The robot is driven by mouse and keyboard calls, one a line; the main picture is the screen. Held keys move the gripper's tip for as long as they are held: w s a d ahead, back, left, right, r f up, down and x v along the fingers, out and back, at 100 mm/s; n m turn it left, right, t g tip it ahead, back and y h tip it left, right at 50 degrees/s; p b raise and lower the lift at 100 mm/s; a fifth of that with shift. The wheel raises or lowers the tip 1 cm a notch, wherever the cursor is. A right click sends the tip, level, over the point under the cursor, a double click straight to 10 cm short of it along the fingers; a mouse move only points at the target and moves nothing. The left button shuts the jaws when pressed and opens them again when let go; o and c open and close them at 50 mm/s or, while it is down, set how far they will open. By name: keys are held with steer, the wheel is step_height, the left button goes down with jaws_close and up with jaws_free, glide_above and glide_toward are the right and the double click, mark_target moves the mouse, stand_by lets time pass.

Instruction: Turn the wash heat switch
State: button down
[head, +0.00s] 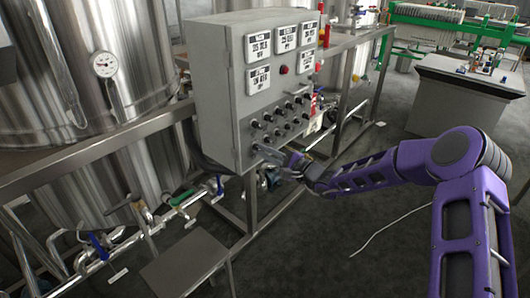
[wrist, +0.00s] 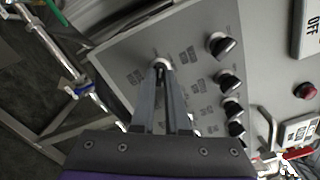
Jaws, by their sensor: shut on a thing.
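The grey control panel (head: 228,120) carries rows of small black rotary switches. My gripper (wrist: 160,68) reaches the panel's lower left corner and is shut on a switch (wrist: 162,62) there. The fingers hide most of that switch, so its turn angle cannot be told. The label beside it is too small to read, so I cannot confirm that it is the wash heat switch. In the head view my gripper (head: 264,149) touches the panel face below the lowest visible switches. Other black switches (wrist: 222,45) stand in a row to the right in the wrist view.
A red button (head: 283,70) and several white displays (head: 258,47) sit higher on the panel. Steel tanks (head: 70,70) and a rail stand left. A small metal table (head: 185,262) stands below. Pipes with valves run low at left. The floor at right is mostly clear.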

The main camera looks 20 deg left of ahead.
steer(key=shift+m, duration=0.3)
steer(key=shift+m+p, duration=1.5)
steer(key=shift+m, duration=2.2)
steer(key=c, duration=0.9)
jaws_free()
steer(key=shift+d, duration=0.15)
steer(key=p+v, duration=0.1)
steer(key=v, duration=1.6)
steer(key=shift+d, duration=0.1)
